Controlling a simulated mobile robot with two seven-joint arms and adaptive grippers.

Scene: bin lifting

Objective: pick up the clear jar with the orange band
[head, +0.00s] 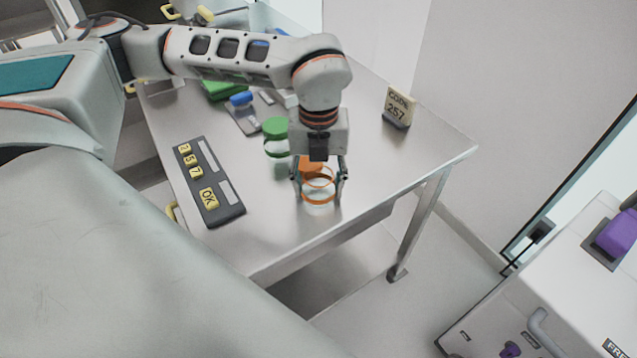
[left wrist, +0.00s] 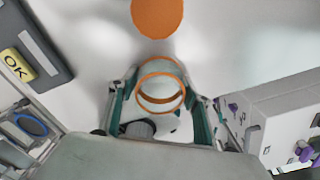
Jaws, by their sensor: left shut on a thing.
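The clear jar with orange bands (head: 319,201) is near the front edge of the metal table, between the fingers of my left gripper (head: 318,193). In the left wrist view the jar (left wrist: 160,86) shows its round orange rim and lower band. My left gripper (left wrist: 160,100) is shut on it, with one finger on each side. I cannot tell whether the jar's base touches the table. An orange disc, like a lid (head: 311,164), is just behind the jar; it also shows in the left wrist view (left wrist: 157,17). My right gripper is not in view.
A keypad with yellow keys (head: 208,182) lies left of the jar. A green-lidded jar (head: 275,128) stands behind. A white cabinet (head: 570,290) is at the right.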

